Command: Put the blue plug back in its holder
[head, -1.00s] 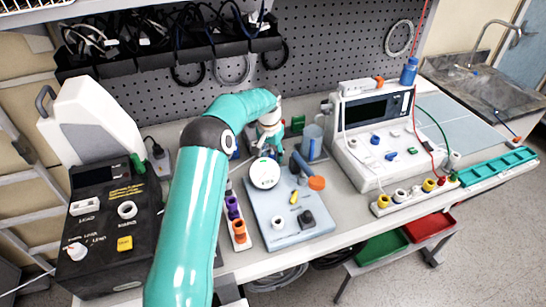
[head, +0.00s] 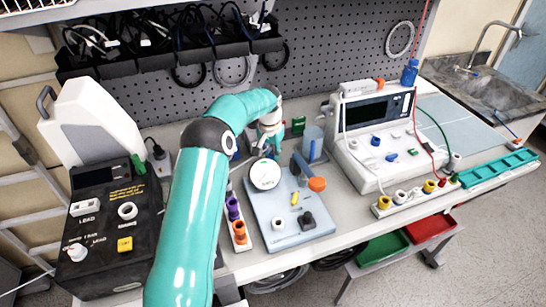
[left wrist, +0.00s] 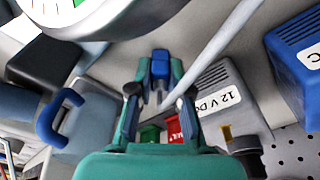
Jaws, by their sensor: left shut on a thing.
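My left gripper (head: 275,150) is at the back of the bench, behind the round gauge. In the left wrist view the gripper (left wrist: 160,82) is shut on a small blue plug (left wrist: 160,66), which sits between its fingertips. The plug is too small and covered to make out in the head view. A narrow white holder strip (head: 240,238) with purple and orange pieces stands in front of the gripper, partly hidden by my arm. I cannot tell which slot is the blue plug's. My right gripper is not in view.
The gauge (head: 265,173) stands on a pale blue board (head: 295,235) near the gripper. A clear jug (head: 312,145) is to its right. A grey 12 V box (left wrist: 232,95) and a blue box (left wrist: 298,60) lie close by. A white instrument (head: 375,140) stands farther right.

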